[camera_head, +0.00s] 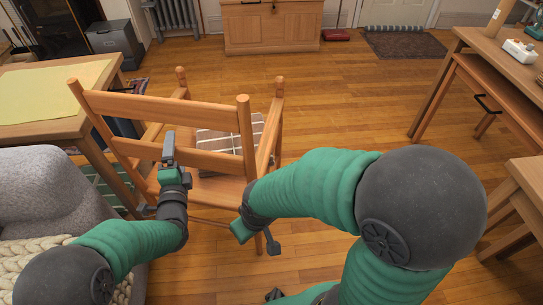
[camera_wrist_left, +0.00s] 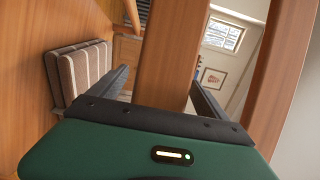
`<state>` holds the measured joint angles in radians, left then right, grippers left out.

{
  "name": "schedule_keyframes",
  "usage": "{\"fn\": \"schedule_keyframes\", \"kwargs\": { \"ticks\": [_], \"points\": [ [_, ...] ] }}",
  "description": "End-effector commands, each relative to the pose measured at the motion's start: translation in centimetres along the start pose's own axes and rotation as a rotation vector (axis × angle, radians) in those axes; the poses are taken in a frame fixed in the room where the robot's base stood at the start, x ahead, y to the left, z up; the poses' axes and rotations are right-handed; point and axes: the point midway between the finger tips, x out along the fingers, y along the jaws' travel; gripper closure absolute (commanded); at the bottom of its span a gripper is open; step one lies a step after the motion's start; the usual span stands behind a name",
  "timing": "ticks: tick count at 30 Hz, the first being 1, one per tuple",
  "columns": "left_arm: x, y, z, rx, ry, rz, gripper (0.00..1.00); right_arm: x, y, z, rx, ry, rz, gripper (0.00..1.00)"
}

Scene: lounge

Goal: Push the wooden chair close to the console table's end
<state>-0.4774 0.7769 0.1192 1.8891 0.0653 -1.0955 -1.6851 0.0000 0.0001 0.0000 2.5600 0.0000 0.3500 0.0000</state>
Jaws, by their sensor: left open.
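The wooden chair (camera_head: 170,105) stands left of centre in the head view, its back rails toward me and a striped cushion (camera_head: 230,135) on its seat. My left gripper (camera_head: 170,148) is at the chair's back, overlapping the lower rail. In the left wrist view its jaws (camera_wrist_left: 163,90) are open, with a wooden bar (camera_wrist_left: 165,50) between them; whether they touch it I cannot tell. My right gripper (camera_head: 262,242) is low by the chair's right rear post; its jaws are too unclear to read. A wooden table with handles (camera_head: 470,75) stands at the right; which table is the console is unclear.
A wooden table (camera_head: 100,75) with a yellow cloth stands close to the chair's left. A grey armchair (camera_head: 45,190) with a knitted throw is at the lower left. A wooden cabinet (camera_head: 270,30) stands at the back. The floor (camera_head: 350,110) between chair and right-hand table is clear.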

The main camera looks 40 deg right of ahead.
Motion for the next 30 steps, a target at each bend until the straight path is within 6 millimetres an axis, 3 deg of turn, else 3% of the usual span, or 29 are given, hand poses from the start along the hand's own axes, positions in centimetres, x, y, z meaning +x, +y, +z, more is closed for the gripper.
{"fn": "schedule_keyframes", "kwargs": {
  "ticks": [5,22,30],
  "points": [
    [-0.8,-0.1,0.0,0.001,0.001,0.001,0.13,-0.2,0.0,-0.1,0.0,0.0,0.0,0.6],
    [-10.9,0.0,0.0,0.0,0.0,-0.001,0.13,-0.7,0.0,-0.2,0.0,0.0,0.0,0.6],
    [-12.0,-0.2,-0.2,-0.002,0.004,-0.004,0.13,-0.7,0.0,-0.2,0.0,0.0,0.0,0.6]
  ]
}}
